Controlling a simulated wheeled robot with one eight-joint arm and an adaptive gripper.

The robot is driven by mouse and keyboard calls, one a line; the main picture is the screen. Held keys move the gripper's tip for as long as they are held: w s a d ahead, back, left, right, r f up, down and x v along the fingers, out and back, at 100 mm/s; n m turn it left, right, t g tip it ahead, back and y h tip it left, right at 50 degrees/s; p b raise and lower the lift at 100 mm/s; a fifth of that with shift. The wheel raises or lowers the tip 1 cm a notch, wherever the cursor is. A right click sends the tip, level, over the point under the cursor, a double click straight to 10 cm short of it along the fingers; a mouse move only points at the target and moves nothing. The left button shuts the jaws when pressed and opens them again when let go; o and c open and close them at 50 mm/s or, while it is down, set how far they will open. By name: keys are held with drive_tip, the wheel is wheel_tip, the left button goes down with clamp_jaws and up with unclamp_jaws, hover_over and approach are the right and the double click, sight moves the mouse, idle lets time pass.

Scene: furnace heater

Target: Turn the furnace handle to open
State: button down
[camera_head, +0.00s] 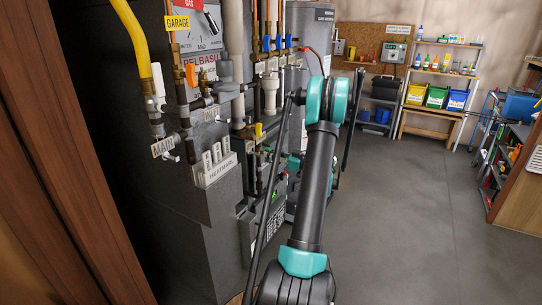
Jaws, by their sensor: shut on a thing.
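The grey furnace (168,225) stands at the left with pipes, valves and labels on its front. My arm rises in the middle and bends at a teal joint. My gripper (271,157) is small and dark, partly hidden behind my arm, at the furnace's right-hand pipework. It is shut on a furnace handle there, but the handle is too small and covered to make out clearly. A yellow valve lever (258,130) shows just above the gripper.
A wooden door or panel (60,150) stands close at the left. A grey tank (305,35) stands behind the pipes. Shelves with coloured bins (436,97) line the back wall, and a workbench (520,200) is at the right. The grey floor (400,220) right of my arm is clear.

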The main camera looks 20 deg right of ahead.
drive_tip(key=c, duration=1.6)
unclamp_jaws()
drive_tip(key=shift+o, duration=0.2)
drive_tip(key=shift+s, duration=0.1)
drive_tip(key=v, duration=1.2)
